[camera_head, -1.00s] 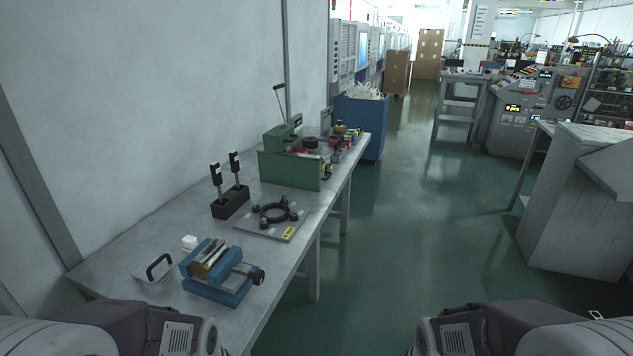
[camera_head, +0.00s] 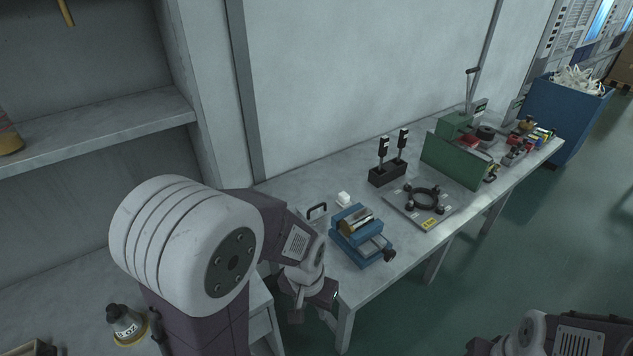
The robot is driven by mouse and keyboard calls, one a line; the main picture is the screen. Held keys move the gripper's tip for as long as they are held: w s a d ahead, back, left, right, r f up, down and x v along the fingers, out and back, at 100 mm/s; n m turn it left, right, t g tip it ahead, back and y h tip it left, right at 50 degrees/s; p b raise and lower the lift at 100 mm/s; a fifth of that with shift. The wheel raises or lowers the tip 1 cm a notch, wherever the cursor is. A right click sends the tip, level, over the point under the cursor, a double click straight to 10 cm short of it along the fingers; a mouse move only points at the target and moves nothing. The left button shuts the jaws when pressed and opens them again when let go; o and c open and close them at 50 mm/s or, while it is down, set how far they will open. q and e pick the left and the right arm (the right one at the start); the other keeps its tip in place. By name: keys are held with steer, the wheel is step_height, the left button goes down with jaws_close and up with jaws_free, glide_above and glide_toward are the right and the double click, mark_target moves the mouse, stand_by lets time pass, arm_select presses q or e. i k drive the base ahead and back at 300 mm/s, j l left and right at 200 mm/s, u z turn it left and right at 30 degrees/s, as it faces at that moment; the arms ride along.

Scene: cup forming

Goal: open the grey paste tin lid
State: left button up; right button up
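No thing is plainly marked as the grey paste tin. A flat pale grey piece with a black bar handle (camera_head: 316,211) lies at the near left of the workbench, partly behind my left arm. A small grey container with a dark knob and a yellow base (camera_head: 125,325) stands on the lower left surface. It is partly cut off by my arm, and I cannot tell if it is the tin. My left gripper (camera_head: 314,302) hangs at the bench's near left corner, apart from both. Its fingers are too small and dark to read. My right gripper is out of view.
The workbench (camera_head: 292,190) holds a blue vise (camera_head: 360,240), a plate with a black ring (camera_head: 405,208), a black holder with two upright tools (camera_head: 388,176) and a green machine (camera_head: 450,160). A shelf (camera_head: 100,133) is at the left. Green floor lies open at the right.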

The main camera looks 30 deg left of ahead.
mark_target(311, 211)
steer(key=u, duration=0.95)
steer(key=i+u, duration=0.25)
steer(key=u, duration=0.15)
steer(key=i+l+u, duration=0.1)
steer(key=i+u, duration=0.3)
steer(key=k, duration=0.1)
